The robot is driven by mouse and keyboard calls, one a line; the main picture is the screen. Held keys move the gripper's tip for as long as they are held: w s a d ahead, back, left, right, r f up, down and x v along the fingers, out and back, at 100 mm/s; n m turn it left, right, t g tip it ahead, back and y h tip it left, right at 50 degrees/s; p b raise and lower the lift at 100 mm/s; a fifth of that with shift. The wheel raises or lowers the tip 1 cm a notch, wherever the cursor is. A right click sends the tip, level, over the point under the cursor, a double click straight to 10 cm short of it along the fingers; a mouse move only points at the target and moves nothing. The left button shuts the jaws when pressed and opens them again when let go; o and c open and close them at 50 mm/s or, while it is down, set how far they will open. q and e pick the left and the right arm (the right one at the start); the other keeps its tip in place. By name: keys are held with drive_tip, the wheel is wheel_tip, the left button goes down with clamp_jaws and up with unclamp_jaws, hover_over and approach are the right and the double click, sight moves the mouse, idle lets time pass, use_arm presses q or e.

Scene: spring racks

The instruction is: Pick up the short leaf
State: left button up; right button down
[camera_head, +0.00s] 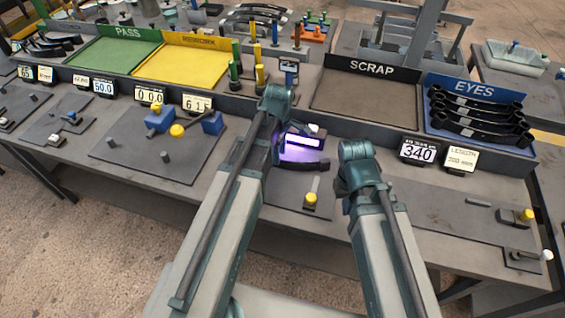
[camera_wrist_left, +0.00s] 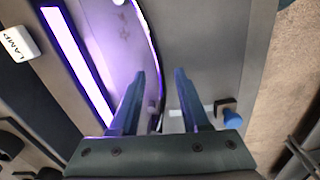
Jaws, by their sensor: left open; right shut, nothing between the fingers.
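The leaf at the lamp station is a dark, slightly curved strip (camera_head: 308,166), lying in violet light. In the left wrist view it is a thin dark curved line (camera_wrist_left: 157,50) running down between the fingers. My left gripper (camera_wrist_left: 161,74) is open, one finger on each side of the strip; I cannot tell whether either finger touches it. In the head view the left arm hides much of this gripper and the leaf's left end. My right arm stands to the right of the lamp station; its gripper fingers are hidden.
The glowing lamp (camera_wrist_left: 75,60) lies left of the fingers in the wrist view. The SCRAP tray (camera_head: 365,97) is empty. The blue EYES tray (camera_head: 435,120) holds several dark leaves. Green (camera_head: 115,52) and yellow (camera_head: 190,66) trays stand at the back left.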

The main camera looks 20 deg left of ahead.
use_arm(q)
wheel_tip(320, 180, down, 4)
drive_tip(key=b, duration=0.3)
drive_tip(key=shift+f+b, duration=0.2)
drive_tip(key=shift+b, duration=0.15)
use_arm(e)
wheel_tip(320, 180, down, 4)
drive_tip(key=shift+f, duration=0.2)
use_arm(q)
drive_tip(key=shift+r, duration=0.1)
use_arm(e)
drive_tip(key=shift+r, duration=0.1)
use_arm(q)
clamp_jaws()
idle(0.4)
